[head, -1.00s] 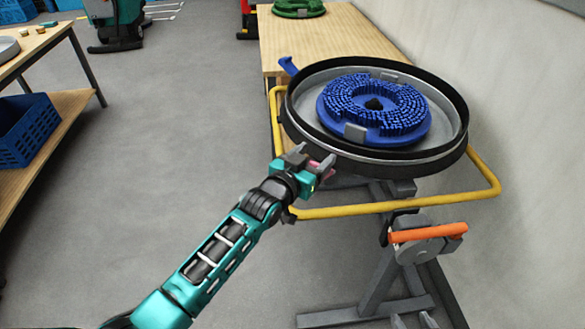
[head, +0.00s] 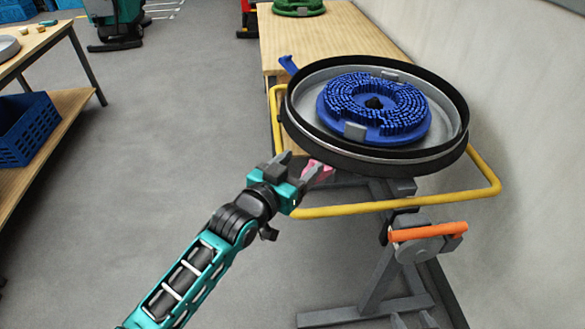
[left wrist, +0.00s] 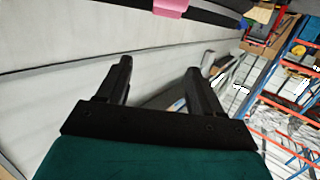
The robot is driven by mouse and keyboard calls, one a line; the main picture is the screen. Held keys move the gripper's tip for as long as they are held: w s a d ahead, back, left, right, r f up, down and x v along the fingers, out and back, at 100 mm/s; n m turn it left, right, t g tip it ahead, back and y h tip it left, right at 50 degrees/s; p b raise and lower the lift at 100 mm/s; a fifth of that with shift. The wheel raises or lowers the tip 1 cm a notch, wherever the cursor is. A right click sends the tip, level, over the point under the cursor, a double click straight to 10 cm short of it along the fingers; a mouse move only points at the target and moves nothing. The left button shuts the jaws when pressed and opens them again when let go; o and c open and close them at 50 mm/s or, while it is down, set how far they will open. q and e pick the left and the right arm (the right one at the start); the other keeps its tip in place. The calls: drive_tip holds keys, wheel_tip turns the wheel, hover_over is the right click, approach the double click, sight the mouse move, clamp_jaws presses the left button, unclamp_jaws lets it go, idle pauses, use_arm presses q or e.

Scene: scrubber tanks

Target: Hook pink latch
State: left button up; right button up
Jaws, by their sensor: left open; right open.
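The pink latch (head: 318,172) hangs at the near left underside of the round black-rimmed scrubber deck (head: 458,145). My left gripper (head: 294,164) is just left of the latch in the head view, open and empty, and partly covers it. In the left wrist view the latch (left wrist: 170,8) shows at the top edge against the dark rim, beyond the spread fingers (left wrist: 157,75). Whether a finger touches the latch cannot be told.
A blue brush (head: 375,108) lies in the deck. A yellow rail (head: 400,207) surrounds the deck's grey stand (head: 375,285), which has an orange handle (head: 428,232). A wooden bench (head: 310,40) stands behind, a wall at right.

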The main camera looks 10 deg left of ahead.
use_arm(q)
drive_tip(key=shift+v, duration=1)
drive_tip(key=shift+r, duration=0.2)
drive_tip(key=v, duration=1.3)
drive_tip(key=shift+f, duration=0.1)
